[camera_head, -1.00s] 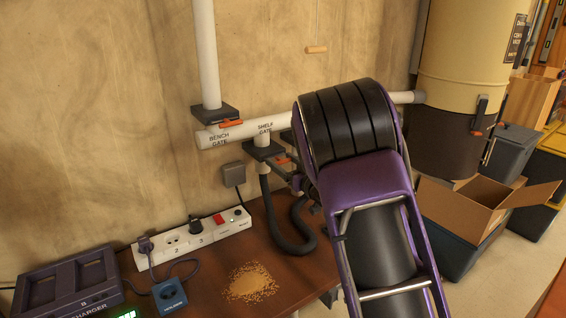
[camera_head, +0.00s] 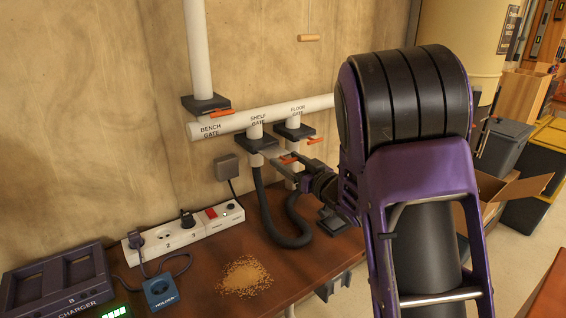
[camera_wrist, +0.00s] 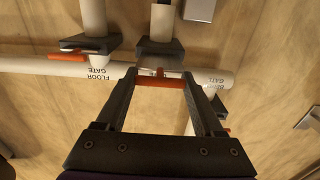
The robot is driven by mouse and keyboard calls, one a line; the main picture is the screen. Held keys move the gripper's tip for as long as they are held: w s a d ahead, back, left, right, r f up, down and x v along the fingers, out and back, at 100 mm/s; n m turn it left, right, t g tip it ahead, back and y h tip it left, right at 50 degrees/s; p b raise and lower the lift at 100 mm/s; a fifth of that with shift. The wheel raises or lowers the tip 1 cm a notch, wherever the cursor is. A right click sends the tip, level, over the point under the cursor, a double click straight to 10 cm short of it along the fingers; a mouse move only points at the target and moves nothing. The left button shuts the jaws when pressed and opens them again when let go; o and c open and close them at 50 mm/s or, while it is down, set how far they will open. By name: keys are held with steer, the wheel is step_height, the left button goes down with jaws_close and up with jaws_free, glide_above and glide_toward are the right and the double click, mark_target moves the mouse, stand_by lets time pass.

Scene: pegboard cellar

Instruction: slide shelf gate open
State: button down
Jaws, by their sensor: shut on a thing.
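The shelf gate (camera_head: 263,144) is a dark block under the white pipe, labelled SHELF GATE, with a grey hose below it. In the wrist view the gate (camera_wrist: 160,47) appears upside down, straight ahead of the fingers. Its orange handle (camera_wrist: 160,82) spans the space between my two fingertips and also shows in the head view (camera_head: 289,159). My gripper (camera_wrist: 160,80) is shut on this handle. In the head view my gripper (camera_head: 284,161) reaches in from the right, just beside the block. My arm covers part of the pipe.
The bench gate (camera_head: 206,103) is to the left and the floor gate (camera_head: 294,132) to the right, each with an orange handle. A power strip (camera_head: 185,232), charger (camera_head: 60,282) and sawdust pile (camera_head: 244,276) are on the bench. A wooden pull (camera_head: 308,38) hangs above.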

steer(key=shift+s+d+f, duration=0.1)
steer(key=shift+c, duration=2.2)
jaws_free()
steer(key=o, duration=0.4)
steer(key=shift+s, duration=0.1)
steer(key=shift+o, duration=0.2)
steer(key=b+v, duration=0.1)
steer(key=v, duration=1.6)
steer(key=shift+s+d, duration=0.2)
